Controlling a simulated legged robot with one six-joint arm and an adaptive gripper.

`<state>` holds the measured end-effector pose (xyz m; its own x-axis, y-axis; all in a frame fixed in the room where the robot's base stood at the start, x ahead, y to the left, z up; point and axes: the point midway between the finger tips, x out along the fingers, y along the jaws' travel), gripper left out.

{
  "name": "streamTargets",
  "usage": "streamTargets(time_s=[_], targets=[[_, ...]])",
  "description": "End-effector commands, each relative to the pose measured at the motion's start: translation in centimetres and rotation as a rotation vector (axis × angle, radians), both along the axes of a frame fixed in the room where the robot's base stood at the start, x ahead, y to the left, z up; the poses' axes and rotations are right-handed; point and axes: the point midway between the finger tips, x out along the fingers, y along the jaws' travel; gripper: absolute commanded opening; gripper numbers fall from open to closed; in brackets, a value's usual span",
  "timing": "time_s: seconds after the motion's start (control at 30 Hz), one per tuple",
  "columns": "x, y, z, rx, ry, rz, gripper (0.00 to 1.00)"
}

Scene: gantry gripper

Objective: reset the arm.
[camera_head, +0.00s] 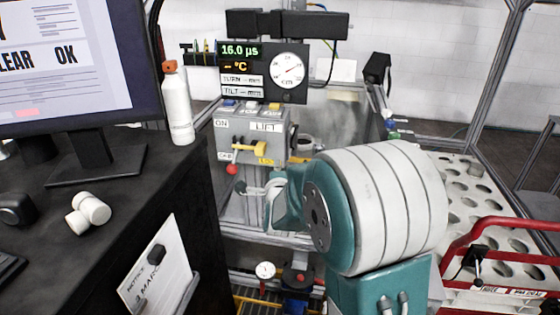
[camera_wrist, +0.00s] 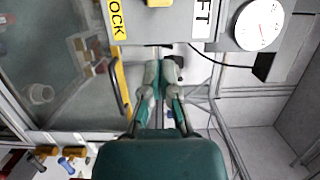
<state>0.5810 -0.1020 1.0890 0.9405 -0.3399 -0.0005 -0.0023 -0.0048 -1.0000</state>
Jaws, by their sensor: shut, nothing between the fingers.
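My arm, teal with a large white ribbed cover, fills the middle right of the head view. My gripper (camera_wrist: 160,92) shows in the wrist view with its grey-teal fingers together and nothing between them. In the head view my gripper (camera_head: 262,190) is partly hidden behind my arm, in front of and below a grey control box (camera_head: 242,127). The box carries ON and LIFT labels, a yellow lever (camera_head: 248,148) and a red knob (camera_head: 232,169).
A black desk (camera_head: 130,180) with a monitor (camera_head: 75,60) and a white bottle (camera_head: 177,105) stands on the left. A display panel with a dial (camera_head: 288,70) is above the box. A perforated white rack (camera_head: 465,185) and a red rail (camera_head: 465,250) are on the right.

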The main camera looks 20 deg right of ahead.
Motion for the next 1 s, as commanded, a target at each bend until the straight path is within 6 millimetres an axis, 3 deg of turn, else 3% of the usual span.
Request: streamTargets(time_s=[0.3, 0.63, 0.77, 1.0], targets=[[-4.6, 1.0, 0.0, 0.005, -0.001, -0.001, 0.0], [-5.4, 1.9, 0.2, -0.011, 0.017, 0.008, 0.0], [-6.1, 3.0, 0.9, -0.086, 0.121, 0.067, 0.0], [-9.8, 6.5, 2.0, -0.352, 0.418, 0.274, 0.0]])
